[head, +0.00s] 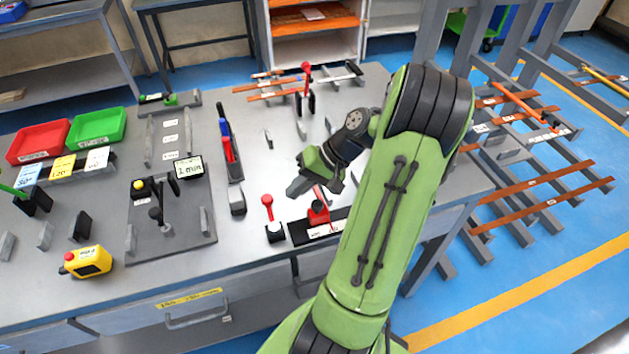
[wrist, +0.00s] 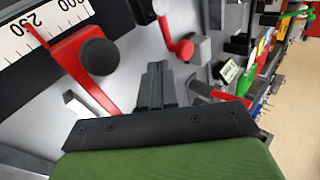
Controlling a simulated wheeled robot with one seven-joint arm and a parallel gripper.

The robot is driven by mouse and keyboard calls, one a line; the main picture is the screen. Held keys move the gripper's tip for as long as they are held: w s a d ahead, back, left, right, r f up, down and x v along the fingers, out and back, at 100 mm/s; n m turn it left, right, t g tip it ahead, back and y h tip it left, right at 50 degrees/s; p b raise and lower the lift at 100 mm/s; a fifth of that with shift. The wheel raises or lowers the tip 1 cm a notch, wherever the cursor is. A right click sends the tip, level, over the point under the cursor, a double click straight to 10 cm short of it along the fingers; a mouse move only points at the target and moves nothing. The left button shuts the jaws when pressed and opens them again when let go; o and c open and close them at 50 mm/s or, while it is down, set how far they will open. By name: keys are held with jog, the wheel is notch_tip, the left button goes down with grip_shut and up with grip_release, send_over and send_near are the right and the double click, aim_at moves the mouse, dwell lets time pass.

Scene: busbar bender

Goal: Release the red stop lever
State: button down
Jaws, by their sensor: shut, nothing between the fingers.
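A red stop with a black round knob (wrist: 98,57) and a long red arm sits beside the number scale (wrist: 30,35) in the wrist view. In the head view the red stop (head: 318,213) stands on the black scale strip at the bench's front edge. A separate red ball-ended lever (head: 267,204) stands upright on a dark block to its left; it also shows in the wrist view (wrist: 182,49). My gripper (head: 296,189) is shut and empty above the bench, behind these two. Its closed fingers (wrist: 157,85) point between the knob and the ball-ended lever, apart from both.
Another red lever (head: 306,78) stands by copper bars (head: 272,90) at the back. Red (head: 38,142) and green (head: 96,128) trays stand far left. Small upright blocks dot the bench.

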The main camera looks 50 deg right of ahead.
aim_at(271, 214)
jog(key=shift+w+a+f, duration=0.1)
jog(key=shift+w+a, duration=0.9)
jog(key=shift+a, duration=0.05)
